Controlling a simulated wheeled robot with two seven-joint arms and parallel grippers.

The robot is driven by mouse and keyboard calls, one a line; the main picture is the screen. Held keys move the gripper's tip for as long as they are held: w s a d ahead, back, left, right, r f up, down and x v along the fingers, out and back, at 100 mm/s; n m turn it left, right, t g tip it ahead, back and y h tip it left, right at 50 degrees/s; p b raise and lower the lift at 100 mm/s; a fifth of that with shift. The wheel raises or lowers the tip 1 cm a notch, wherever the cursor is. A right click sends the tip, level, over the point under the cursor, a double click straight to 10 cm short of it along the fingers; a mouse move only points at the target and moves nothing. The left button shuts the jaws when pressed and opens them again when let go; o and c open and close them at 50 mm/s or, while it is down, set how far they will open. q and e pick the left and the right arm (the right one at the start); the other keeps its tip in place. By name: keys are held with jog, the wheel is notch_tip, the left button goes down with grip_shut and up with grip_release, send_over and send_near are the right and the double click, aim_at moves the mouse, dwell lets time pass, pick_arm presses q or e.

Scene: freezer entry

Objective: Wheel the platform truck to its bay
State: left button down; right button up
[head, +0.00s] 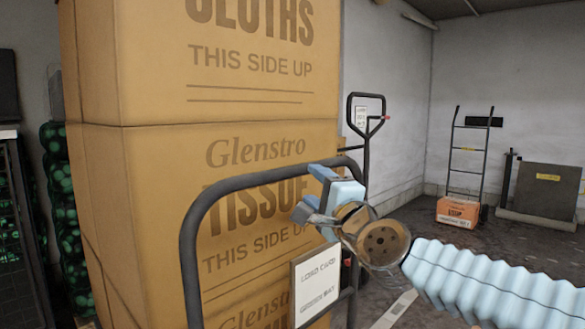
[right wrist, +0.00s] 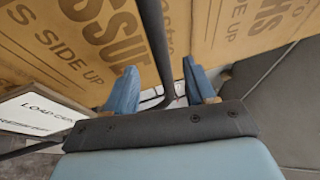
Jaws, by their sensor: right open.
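The platform truck's dark tubular push handle (head: 188,245) stands close in front of me, in front of a tall stack of brown cartons (head: 95,150). A white load card (head: 318,283) hangs on the handle frame. My right gripper (head: 333,187) is open at the upper right bend of the handle. In the right wrist view, the handle tube (right wrist: 152,40) runs between the two blue fingers (right wrist: 160,85), with gaps showing beside it. The truck's deck and wheels are hidden. My left gripper is out of view.
Behind the cartons is a black upright handle (head: 352,110) with a red lever. A hand truck (head: 484,165) with an orange box (head: 458,211) and a grey panel (head: 546,198) stand by the back wall. Green netted goods (head: 62,200) are at left. A pale floor line (head: 397,308) shows lower right.

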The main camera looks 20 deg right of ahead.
aim_at(294, 169)
jog(key=x, duration=1)
jog(key=shift+w, duration=0.3)
jog(key=shift+c, duration=0.5)
jog(key=shift+a+f, duration=0.1)
grip_shut()
